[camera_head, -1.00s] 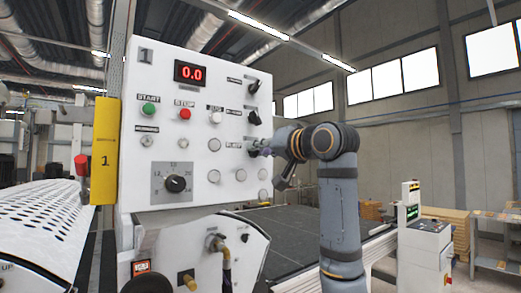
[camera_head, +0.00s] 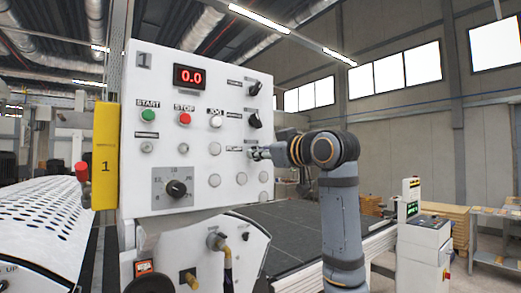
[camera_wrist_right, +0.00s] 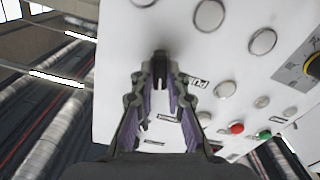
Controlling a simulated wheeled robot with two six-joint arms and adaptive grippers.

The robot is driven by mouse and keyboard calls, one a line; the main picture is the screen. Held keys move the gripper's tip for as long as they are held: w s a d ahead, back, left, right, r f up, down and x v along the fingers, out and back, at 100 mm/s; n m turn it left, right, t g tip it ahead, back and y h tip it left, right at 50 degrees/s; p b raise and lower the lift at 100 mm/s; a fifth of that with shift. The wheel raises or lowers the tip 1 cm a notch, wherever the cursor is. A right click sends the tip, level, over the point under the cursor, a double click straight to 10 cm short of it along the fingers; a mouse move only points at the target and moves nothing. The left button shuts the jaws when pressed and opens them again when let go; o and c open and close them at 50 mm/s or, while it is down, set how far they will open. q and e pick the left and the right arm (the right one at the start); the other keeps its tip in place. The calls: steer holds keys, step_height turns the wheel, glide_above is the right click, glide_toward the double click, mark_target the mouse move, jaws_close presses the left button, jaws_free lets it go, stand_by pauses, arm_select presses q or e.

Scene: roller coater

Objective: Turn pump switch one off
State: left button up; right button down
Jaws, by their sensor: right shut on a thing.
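The white control panel (camera_head: 200,130) carries a column of black rotary switches at its right edge, with an upper switch (camera_head: 254,88) and a middle switch (camera_head: 254,120). The lowest switch of that column is mostly hidden by my right gripper (camera_head: 258,154) in the head view. In the right wrist view, the fingers of my right gripper (camera_wrist_right: 161,88) are closed around a dark switch knob (camera_wrist_right: 160,62), beside a label that seems to begin with "PU" (camera_wrist_right: 197,82). The knob's exact angle is hard to read. My left gripper is not in view.
The panel also has a red 0.0 display (camera_head: 189,77), a green start button (camera_head: 148,116), a red stop button (camera_head: 185,118) and a black dial (camera_head: 177,188). A console (camera_head: 425,240) stands at the right.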

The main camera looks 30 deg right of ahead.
steer(key=shift+n+p, duration=0.35)
steer(key=shift+n, duration=0.75)
steer(key=c, duration=1.3)
jaws_free()
steer(key=shift+s, duration=0.1)
steer(key=shift+c, duration=0.2)
steer(key=s+d, duration=0.1)
steer(key=s, duration=1.1)
steer(key=shift+d, duration=0.25)
